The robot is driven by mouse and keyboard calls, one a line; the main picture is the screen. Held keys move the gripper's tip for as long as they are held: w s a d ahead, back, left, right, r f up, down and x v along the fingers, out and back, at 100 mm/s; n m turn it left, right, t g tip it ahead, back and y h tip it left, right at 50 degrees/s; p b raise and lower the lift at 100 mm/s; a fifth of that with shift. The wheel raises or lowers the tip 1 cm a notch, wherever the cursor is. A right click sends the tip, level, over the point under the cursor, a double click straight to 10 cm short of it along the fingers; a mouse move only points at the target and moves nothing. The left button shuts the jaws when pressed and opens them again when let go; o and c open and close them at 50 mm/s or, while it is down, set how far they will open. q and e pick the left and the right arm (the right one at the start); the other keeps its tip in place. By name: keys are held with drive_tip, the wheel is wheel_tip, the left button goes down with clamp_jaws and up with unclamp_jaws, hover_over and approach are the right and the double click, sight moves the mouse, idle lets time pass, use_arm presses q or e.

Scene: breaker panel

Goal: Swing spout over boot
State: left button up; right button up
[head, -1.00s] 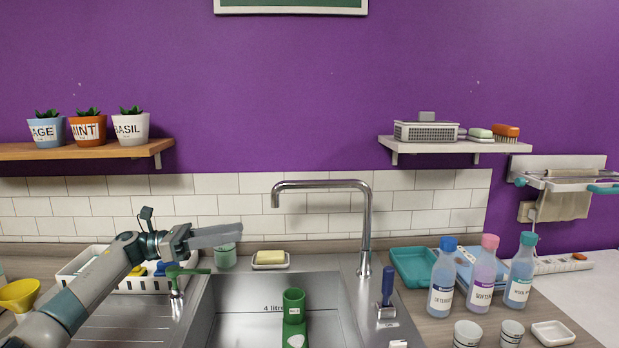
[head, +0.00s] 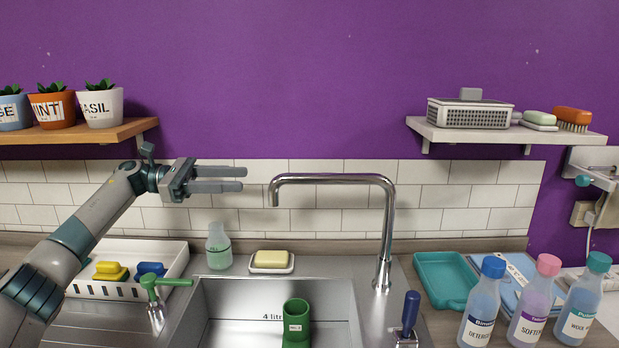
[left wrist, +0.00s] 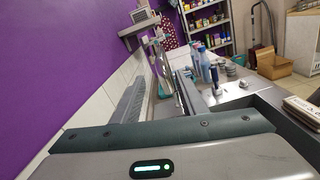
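The chrome spout (head: 330,179) arches left from its post (head: 386,240) at the right rear of the sink, its tip pointing down over the sink's back area. The green boot (head: 296,322) stands upright in the sink basin, below and slightly right of the spout tip. My left gripper (head: 242,179) is open and empty, its fingers pointing right, just left of the spout tip and apart from it in the head view. In the left wrist view its fingers (left wrist: 160,100) are spread. My right gripper is not in view.
A soap dish (head: 272,268) and a green-white bottle (head: 218,247) stand behind the sink. A green-handled tap (head: 155,290) is at its left, a blue-handled lever (head: 408,315) at its right. A shelf (head: 505,133) hangs above.

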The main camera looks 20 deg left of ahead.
sight(308, 179)
use_arm(q)
drive_tip(key=shift+s, duration=0.1)
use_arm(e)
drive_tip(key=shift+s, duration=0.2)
